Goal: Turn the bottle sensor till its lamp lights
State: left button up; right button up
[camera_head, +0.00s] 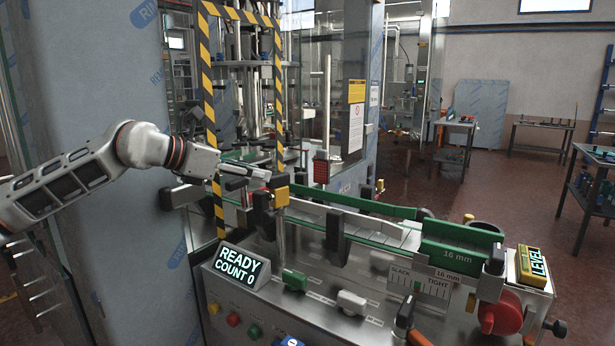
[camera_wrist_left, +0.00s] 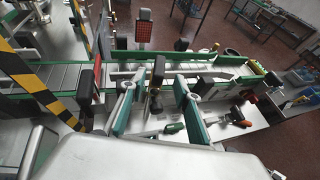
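The bottle sensor appears to be the small yellow-and-black block (camera_head: 280,196) on a metal post beside the conveyor. I cannot make out a lit lamp on it. My left gripper (camera_head: 262,180) reaches in from the left, with its fingertips close to the block. In the left wrist view my left gripper (camera_wrist_left: 157,97) is open, its teal-padded fingers apart. The dark sensor block (camera_wrist_left: 158,69) shows between and just beyond the fingers. I cannot tell whether a finger touches it. My right gripper is not in view.
A red reflector (camera_head: 321,168) stands across the green-railed conveyor (camera_head: 365,206). A "READY COUNT 0" display (camera_head: 242,265) sits on the machine's front. A yellow-and-black striped frame (camera_head: 207,110) rises near my left arm. Green and white knobs stand in front of the rail.

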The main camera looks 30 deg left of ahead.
aim_at(278, 174)
pick_arm(q)
jog(key=shift+p+x, duration=0.45)
jog(key=shift+x, duration=3.3)
grip_shut()
